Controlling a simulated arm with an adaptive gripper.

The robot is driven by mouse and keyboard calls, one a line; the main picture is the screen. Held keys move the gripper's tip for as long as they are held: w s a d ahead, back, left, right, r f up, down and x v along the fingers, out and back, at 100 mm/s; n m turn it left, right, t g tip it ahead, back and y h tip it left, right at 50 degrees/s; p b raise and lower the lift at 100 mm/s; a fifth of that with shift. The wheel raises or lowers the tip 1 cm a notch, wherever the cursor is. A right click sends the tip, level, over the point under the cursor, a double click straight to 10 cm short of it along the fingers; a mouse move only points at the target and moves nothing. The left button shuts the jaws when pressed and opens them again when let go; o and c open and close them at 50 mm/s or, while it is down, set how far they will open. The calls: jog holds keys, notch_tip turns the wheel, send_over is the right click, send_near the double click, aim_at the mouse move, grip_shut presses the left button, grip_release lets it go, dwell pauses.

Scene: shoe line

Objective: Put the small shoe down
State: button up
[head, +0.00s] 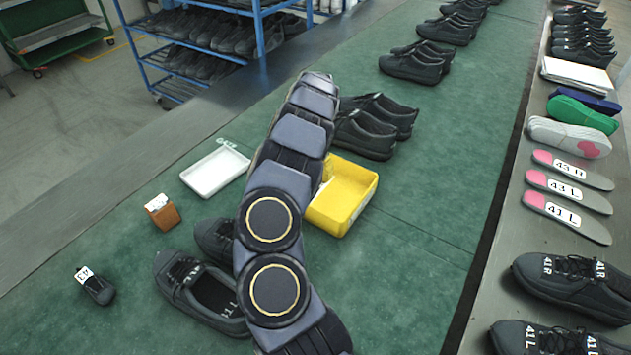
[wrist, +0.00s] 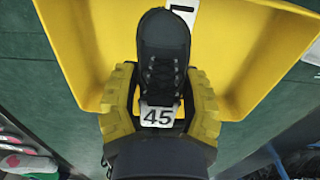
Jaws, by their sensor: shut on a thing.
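In the wrist view, my gripper (wrist: 162,82) is shut on a small black shoe (wrist: 163,45) with dark laces and a white tag reading 45. A yellow finger is on each side of it. The shoe is over the yellow tray (wrist: 82,55); I cannot tell whether it touches the floor. In the head view, the yellow tray (head: 364,205) stands on the green table just right of my arm, which hides my gripper and the held shoe. Another small dark shoe (head: 98,290), tagged 43, lies at the table's left.
A white tray (head: 212,187) and a small brown box (head: 162,213) stand left of my arm. Full-size black shoes (head: 203,290) lie below them. More black shoes (head: 372,130) stand behind the yellow tray. The green table right of the tray is clear.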

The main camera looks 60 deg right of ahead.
jog(key=shift+w+d+f, duration=0.35)
jog(key=shift+d+f, duration=0.15)
jog(key=shift+f, duration=0.2)
jog(key=shift+w+d+f, duration=0.3)
jog(key=shift+d+f, duration=0.15)
jog(key=shift+f, duration=0.2)
jog(key=shift+w+d+f, duration=0.35)
jog(key=shift+d+f, duration=0.15)
jog(key=shift+f, duration=0.2)
jog(key=shift+w+d+f, duration=0.1)
jog(key=shift+w+f, duration=0.05)
jog(key=shift+f, duration=1.7)
jog(key=shift+f, duration=0.15)
jog(key=o, duration=1.1)
